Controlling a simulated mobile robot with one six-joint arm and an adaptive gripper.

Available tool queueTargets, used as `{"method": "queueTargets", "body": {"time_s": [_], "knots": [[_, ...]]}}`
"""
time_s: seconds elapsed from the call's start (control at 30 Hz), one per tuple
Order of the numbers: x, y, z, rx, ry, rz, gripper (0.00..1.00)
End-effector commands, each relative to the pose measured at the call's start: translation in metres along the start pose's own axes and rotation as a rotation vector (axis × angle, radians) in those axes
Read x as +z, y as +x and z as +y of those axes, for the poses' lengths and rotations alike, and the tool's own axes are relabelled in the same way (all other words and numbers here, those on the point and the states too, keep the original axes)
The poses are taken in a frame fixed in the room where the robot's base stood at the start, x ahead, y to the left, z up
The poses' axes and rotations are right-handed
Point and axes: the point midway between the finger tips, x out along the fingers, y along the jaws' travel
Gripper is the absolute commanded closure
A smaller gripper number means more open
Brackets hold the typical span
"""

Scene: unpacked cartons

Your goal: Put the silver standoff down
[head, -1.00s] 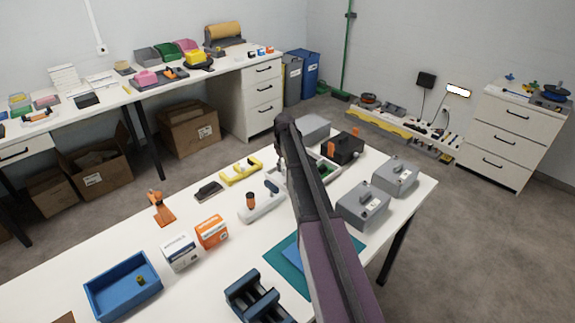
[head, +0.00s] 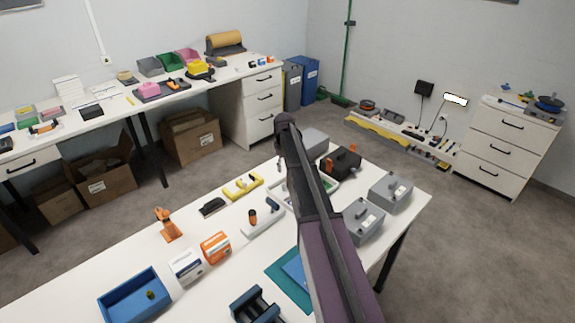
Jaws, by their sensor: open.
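My arm reaches from the bottom edge up over the white table. My gripper (head: 281,160) shows small and dark at the arm's far end, above the table's back edge by a pale tray (head: 331,190). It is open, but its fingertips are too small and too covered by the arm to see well. I cannot make out the silver standoff; it may be hidden behind the arm or too small to tell.
On the table are a blue bin (head: 118,308) with a small olive piece, white (head: 186,266) and orange (head: 215,247) boxes, an orange stand (head: 167,225), a yellow holder (head: 243,187), grey boxes (head: 390,192) and a black box (head: 341,161).

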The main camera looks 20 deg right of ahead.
Motion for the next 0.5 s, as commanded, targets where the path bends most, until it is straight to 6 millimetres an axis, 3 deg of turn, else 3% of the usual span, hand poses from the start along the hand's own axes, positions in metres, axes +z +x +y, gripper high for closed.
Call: {"method": "queueTargets", "body": {"time_s": [0.13,0.5], "knots": [[0.0001,-0.0097,0.0002,0.000,0.000,0.000,0.41],[0.0002,-0.0118,0.0003,0.000,0.000,0.000,0.41]]}}
